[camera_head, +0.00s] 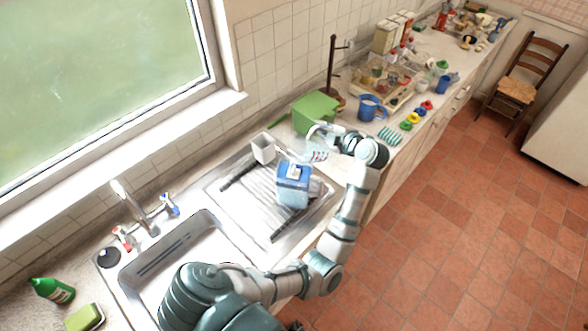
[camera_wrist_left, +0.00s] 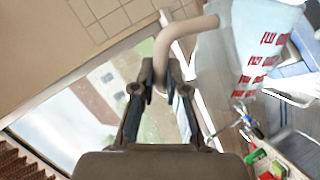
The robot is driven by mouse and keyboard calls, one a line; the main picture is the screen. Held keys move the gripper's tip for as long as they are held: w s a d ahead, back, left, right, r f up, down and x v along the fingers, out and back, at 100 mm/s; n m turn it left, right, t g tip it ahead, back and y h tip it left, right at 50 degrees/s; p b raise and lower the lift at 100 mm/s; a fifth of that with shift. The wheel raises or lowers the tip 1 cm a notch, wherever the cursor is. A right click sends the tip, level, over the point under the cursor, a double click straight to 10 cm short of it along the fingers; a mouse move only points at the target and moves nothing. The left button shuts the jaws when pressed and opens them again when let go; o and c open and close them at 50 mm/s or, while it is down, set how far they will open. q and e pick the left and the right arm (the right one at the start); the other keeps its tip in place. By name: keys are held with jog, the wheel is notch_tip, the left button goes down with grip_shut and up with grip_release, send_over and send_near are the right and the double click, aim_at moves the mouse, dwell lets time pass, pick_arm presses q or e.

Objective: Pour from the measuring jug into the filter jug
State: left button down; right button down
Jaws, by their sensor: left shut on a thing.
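The measuring jug (camera_head: 318,149) is clear with red markings. It is held above the back right of the drainer, behind and to the right of the filter jug. In the left wrist view the jug (camera_wrist_left: 262,60) is at the upper right, with its pale curved handle (camera_wrist_left: 172,40) between the fingers. My left gripper (camera_head: 334,137) is shut on that handle; its fingers also show in the wrist view (camera_wrist_left: 160,75). The filter jug (camera_head: 293,190), blue with a whitish lid, stands on the drainer. I see no stream between the jugs and cannot judge the measuring jug's tilt. My right gripper is not in view.
A white container (camera_head: 263,148) stands on the drainer (camera_head: 232,192) near the wall. A green box (camera_head: 315,112) is behind the measuring jug. A blue mug (camera_head: 371,108) and a striped cloth (camera_head: 390,136) lie further right. The sink (camera_head: 180,255) is at the left.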

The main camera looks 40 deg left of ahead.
pick_arm(q)
jog(key=shift+s+a, duration=0.15)
jog(key=shift+a, duration=0.1)
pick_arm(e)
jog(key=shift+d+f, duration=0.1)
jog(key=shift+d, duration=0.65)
pick_arm(q)
jog(key=shift+a, duration=0.1)
jog(key=shift+s, duration=0.15)
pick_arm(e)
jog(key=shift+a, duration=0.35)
pick_arm(q)
jog(key=shift+s+n, duration=0.2)
jog(key=shift+n, duration=0.1)
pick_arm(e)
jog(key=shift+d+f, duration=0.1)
pick_arm(q)
jog(key=shift+s+t+h, duration=0.1)
jog(key=shift+t+h, duration=0.2)
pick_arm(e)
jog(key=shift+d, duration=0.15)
pick_arm(q)
jog(key=shift+s+a+r+n, duration=0.35)
jog(key=shift+s+r+n, duration=0.1)
jog(key=shift+s+n, duration=0.15)
